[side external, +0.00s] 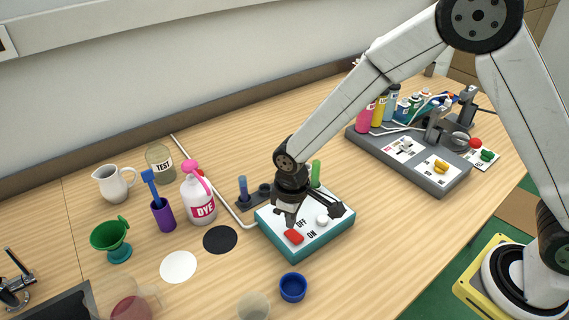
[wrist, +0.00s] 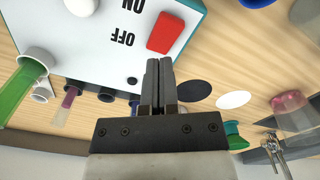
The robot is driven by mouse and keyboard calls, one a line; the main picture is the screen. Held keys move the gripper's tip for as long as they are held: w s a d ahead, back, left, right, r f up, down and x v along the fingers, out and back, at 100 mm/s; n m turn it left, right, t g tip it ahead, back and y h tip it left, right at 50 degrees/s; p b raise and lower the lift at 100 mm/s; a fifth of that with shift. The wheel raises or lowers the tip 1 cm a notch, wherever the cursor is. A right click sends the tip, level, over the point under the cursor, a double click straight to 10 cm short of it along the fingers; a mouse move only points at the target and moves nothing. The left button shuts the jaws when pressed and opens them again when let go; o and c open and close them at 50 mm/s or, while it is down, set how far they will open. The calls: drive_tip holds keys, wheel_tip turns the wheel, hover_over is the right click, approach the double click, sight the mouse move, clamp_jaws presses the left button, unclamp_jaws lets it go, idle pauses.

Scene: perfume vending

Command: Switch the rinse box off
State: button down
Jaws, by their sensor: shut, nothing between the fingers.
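The rinse box (side external: 306,246) is a white-topped box with teal sides, marked OFF and ON. A red button (side external: 293,237) and a white round knob (side external: 322,220) sit on its top, with the lettering between them. In the wrist view the box (wrist: 75,60) fills the upper left, with the red button (wrist: 165,33) just beyond my fingertips. My gripper (side external: 290,221) is shut and empty, low over the box near the red button. In the wrist view its fingers (wrist: 160,64) are together beside the button. I cannot tell whether they touch the box.
A dye bottle (side external: 201,205), a purple cup (side external: 163,214) and a green funnel (side external: 110,236) stand to the left. A blue cup (side external: 293,287) is in front of the box. A grey station (side external: 425,170) with bottles is at right. Tubes stand behind the box.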

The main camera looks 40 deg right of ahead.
sight(291, 232)
drive_tip(key=shift+r, duration=2.25)
drive_tip(key=s+d+r+m+t, duration=0.1)
drive_tip(key=s+d+r+m, duration=0.1)
drive_tip(key=s+d, duration=0.3)
drive_tip(key=s+d+r+m+t, duration=0.1)
drive_tip(key=s+d+m, duration=0.3)
drive_tip(key=d, duration=0.7)
drive_tip(key=shift+s+d+r+t, duration=0.3)
drive_tip(key=shift+s+d+r, duration=0.1)
drive_tip(key=shift+s+r, duration=0.45)
